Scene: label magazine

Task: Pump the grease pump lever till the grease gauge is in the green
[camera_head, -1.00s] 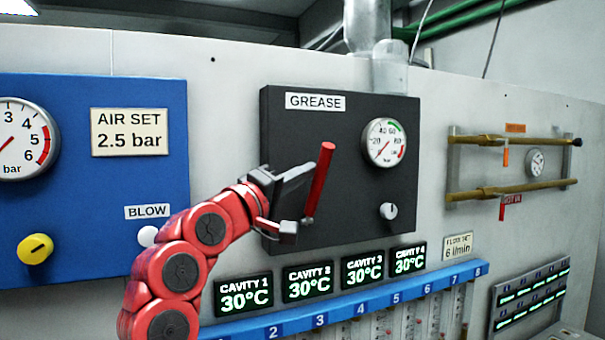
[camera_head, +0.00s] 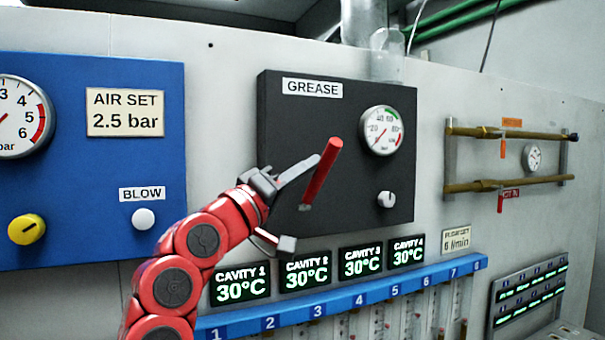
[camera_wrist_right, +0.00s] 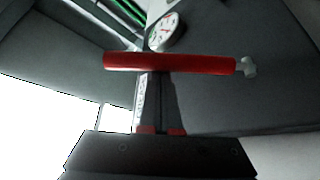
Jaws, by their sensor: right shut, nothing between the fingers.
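The grease pump lever (camera_head: 322,172) is a red bar with a grey lower end on the dark grease panel (camera_head: 350,215). It leans with its top to the right. The grease gauge (camera_head: 382,130) is round and white; its needle points to the lower left, at the low end, away from the green arc at the top. My right gripper (camera_head: 314,160) is shut and empty, its tips at the lever's upper part. In the right wrist view the lever (camera_wrist_right: 200,64) lies across the finger ends; I cannot tell if they touch. My left gripper is out of view.
A grey knob (camera_head: 386,200) sits below the gauge. A blue air panel (camera_head: 60,180) with a yellow knob (camera_head: 27,228) stands to the left. Cavity displays (camera_head: 305,272) and a blue numbered rail (camera_head: 340,305) run below. Brass pipes (camera_head: 510,185) are at the right.

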